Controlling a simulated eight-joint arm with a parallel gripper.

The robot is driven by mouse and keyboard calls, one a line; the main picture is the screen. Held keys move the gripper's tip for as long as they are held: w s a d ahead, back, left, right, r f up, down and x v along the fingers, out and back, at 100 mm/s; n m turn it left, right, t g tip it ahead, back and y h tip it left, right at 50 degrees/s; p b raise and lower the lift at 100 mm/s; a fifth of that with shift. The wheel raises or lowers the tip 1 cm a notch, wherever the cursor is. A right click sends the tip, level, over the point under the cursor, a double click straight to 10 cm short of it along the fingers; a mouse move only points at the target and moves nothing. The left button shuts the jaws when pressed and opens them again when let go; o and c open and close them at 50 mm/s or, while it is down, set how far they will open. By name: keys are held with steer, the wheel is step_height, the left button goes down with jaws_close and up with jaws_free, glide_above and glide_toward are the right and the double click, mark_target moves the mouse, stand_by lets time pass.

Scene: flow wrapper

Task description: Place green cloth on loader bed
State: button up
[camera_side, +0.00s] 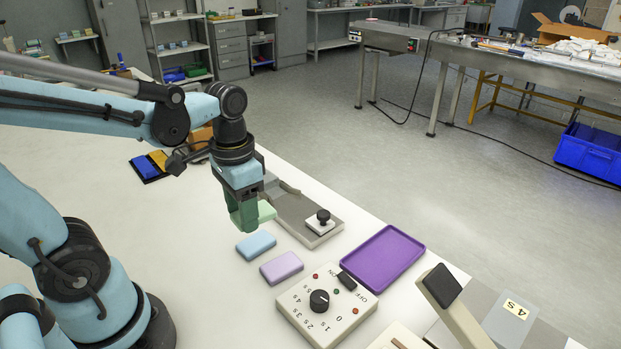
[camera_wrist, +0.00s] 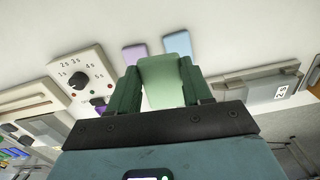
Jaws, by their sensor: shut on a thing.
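My gripper (camera_side: 246,212) is shut on the green cloth (camera_side: 267,211), a pale green block-like piece. In the wrist view the green cloth (camera_wrist: 162,82) sits between the two dark green fingers (camera_wrist: 161,90). The cloth is held in the air, seen against the near side of the grey loader bed (camera_side: 292,208); its exact height over the bed is hard to tell. The loader bed is a long shallow channel with a black-knobbed white block (camera_side: 320,221) at its near end. My gripper hides part of the bed.
A blue cloth (camera_side: 256,245) and a lilac cloth (camera_side: 281,267) lie on the white table beside the bed. A dial box (camera_side: 326,305), a purple tray (camera_side: 383,257) and a beige lever (camera_side: 455,305) stand to the right.

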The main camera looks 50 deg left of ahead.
steer(key=shift+w+d+r+m, duration=0.35)
steer(key=shift+w+d+m, duration=0.05)
steer(key=shift+m, duration=0.1)
steer(key=w+d+r+m, duration=0.2)
steer(key=w+d+m, duration=0.1)
steer(key=w+m, duration=0.9)
steer(key=m, duration=0.4)
glide_above(294, 207)
step_height(294, 207, down, 7)
steer(key=shift+f, duration=2.05)
steer(key=shift+f, duration=0.1)
steer(key=o, duration=1)
